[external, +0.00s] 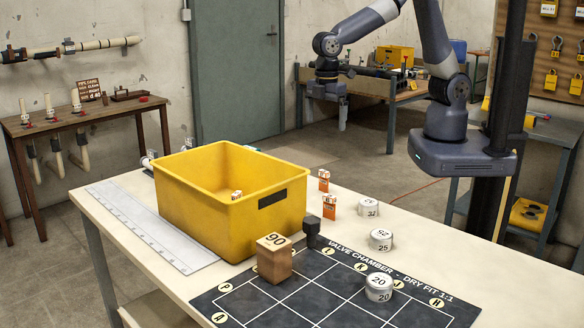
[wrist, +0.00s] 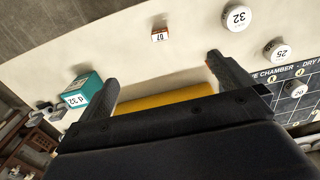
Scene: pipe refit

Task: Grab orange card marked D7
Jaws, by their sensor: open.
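In the wrist view a small orange and white card (wrist: 160,34) lies beyond my fingertips; its mark looks like D7, small and hard to read. Two small orange pieces stand on the bench right of the yellow crate in the external view, a rear one (external: 324,180) and a front one (external: 329,201). I cannot tell which of them is D7. Another small orange-and-white piece (external: 236,195) shows inside the crate. My gripper (wrist: 167,74) is open and empty, its fingers apart and clear of the card. In the external view my gripper (external: 342,118) hangs above and behind the bench.
The yellow crate (external: 215,215) stands left of the cards. White round pieces marked 32 (external: 369,207), 25 (external: 381,240) and 20 (external: 379,288) stand to the right. A block marked 90 (external: 274,262) stands on the dark grid mat (external: 330,285). A teal box (wrist: 88,88) shows in the wrist view.

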